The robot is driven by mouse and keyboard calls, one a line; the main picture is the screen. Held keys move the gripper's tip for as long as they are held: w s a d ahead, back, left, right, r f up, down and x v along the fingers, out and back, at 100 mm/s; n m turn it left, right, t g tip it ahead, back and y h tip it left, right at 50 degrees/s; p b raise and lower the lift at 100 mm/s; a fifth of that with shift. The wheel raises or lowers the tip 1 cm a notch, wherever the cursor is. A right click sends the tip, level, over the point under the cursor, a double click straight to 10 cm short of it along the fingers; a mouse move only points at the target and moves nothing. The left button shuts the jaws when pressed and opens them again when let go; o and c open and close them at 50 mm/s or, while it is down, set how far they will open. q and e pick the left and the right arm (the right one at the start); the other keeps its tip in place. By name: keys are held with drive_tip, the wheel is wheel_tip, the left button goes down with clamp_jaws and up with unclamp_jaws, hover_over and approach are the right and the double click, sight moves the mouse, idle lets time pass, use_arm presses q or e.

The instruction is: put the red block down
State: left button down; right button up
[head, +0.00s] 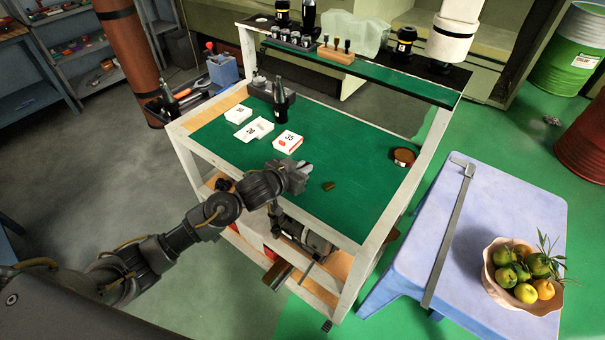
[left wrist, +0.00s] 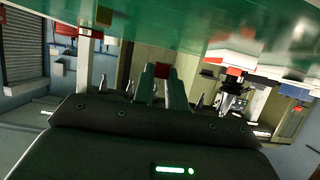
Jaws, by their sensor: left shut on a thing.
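My left gripper (head: 301,172) is over the near part of the cart's green top (head: 350,180), seen from above in the head view. In the left wrist view the gripper (left wrist: 160,82) is shut on the red block (left wrist: 162,71), a small dark red piece between the fingertips. That view is turned over, with the green top along its upper edge and a visible gap between it and the block. The head view does not clearly show the block. My right gripper is in neither view.
White boxes (head: 287,142) lie beyond the gripper. A small brown block (head: 328,186) lies just right of it, and a round reddish-brown tin (head: 404,156) stands near the right edge. A dark bottle (head: 279,101) stands at the back left. Green surface around the brown block is clear.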

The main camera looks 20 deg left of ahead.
use_arm(q)
drive_tip(key=shift+w+f, duration=0.15)
drive_tip(key=f+p, duration=0.2)
drive_tip(key=f, duration=0.1)
drive_tip(key=shift+w+a+f, duration=0.1)
drive_tip(key=shift+w, duration=0.3)
drive_tip(key=shift+f, duration=0.15)
drive_tip(key=shift+f, duration=0.1)
drive_tip(key=shift+f, duration=0.15)
drive_tip(key=c, duration=1.4)
unclamp_jaws()
